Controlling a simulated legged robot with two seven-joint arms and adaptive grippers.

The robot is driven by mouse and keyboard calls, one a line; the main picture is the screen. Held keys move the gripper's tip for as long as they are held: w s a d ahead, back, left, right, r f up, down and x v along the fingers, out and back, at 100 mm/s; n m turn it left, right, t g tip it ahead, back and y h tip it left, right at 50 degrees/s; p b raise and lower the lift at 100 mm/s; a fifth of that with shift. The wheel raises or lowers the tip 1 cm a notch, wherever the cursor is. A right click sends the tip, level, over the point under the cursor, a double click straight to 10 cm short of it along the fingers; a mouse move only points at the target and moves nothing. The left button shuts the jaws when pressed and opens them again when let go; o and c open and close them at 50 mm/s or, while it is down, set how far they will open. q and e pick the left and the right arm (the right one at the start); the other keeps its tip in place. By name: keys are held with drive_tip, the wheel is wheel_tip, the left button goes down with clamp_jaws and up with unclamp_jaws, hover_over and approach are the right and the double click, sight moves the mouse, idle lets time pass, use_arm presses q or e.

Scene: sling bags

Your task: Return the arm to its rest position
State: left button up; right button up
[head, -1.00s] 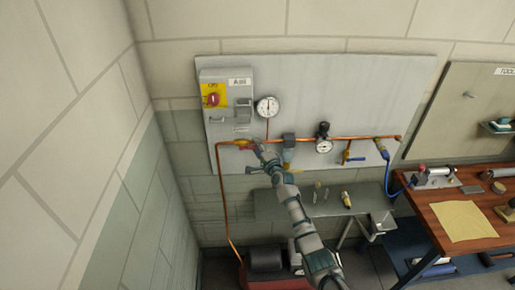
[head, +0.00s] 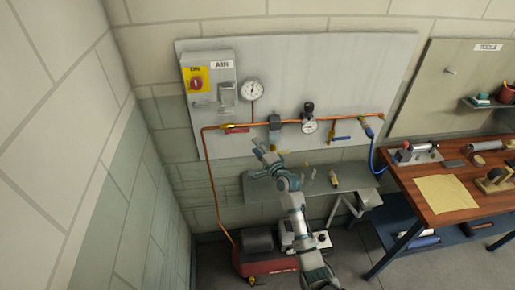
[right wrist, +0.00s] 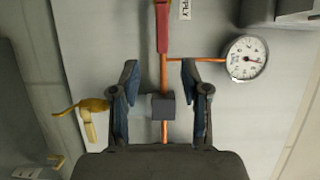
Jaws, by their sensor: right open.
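My right arm reaches up from the bottom of the head view. Its gripper (head: 266,158) is in front of the lower part of the grey wall panel (head: 310,70), below the copper pipe (head: 355,119). In the right wrist view the two fingers (right wrist: 160,80) are wide apart with nothing held between them. Behind the gap are the copper pipe, a dark square fitting (right wrist: 161,105) and a red valve handle (right wrist: 162,25). My left gripper is not in view.
A grey shelf (head: 350,180) with small parts is close below the gripper. A red compressor (head: 258,262) stands on the floor. A wooden workbench (head: 435,207) is at the right. A round gauge (head: 252,90) and a switch box (head: 215,101) are on the panel.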

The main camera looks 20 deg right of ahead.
idle(0.4)
drive_tip(key=s+a+f+n+g+h+b, duration=0.1)
drive_tip(key=s+f+n+g, duration=0.3)
drive_tip(key=f, duration=1.3)
drive_tip(key=s+a+f+n+g+b, duration=0.15)
drive_tip(key=s+f, duration=0.35)
drive_tip(key=f, duration=1.3)
drive_tip(key=s+a+f+n+g, duration=0.2)
drive_tip(key=s+f+n+g, duration=0.3)
drive_tip(key=s+f, duration=1.5)
drive_tip(key=s+f+n+g, duration=0.2)
drive_tip(key=s+f, duration=0.3)
drive_tip(key=s, duration=0.7)
drive_tip(key=s+a+f+n+g+b, duration=0.1)
drive_tip(key=s+f, duration=0.4)
drive_tip(key=s, duration=0.7)
drive_tip(key=s+a+f+n+g+h, duration=0.1)
drive_tip(key=s+f+n+g, duration=0.2)
drive_tip(key=s, duration=0.9)
wheel_tip(320, 180, down, 2)
drive_tip(key=n, duration=0.2)
drive_tip(key=shift+f+n, duration=0.25)
drive_tip(key=shift+n, duration=0.1)
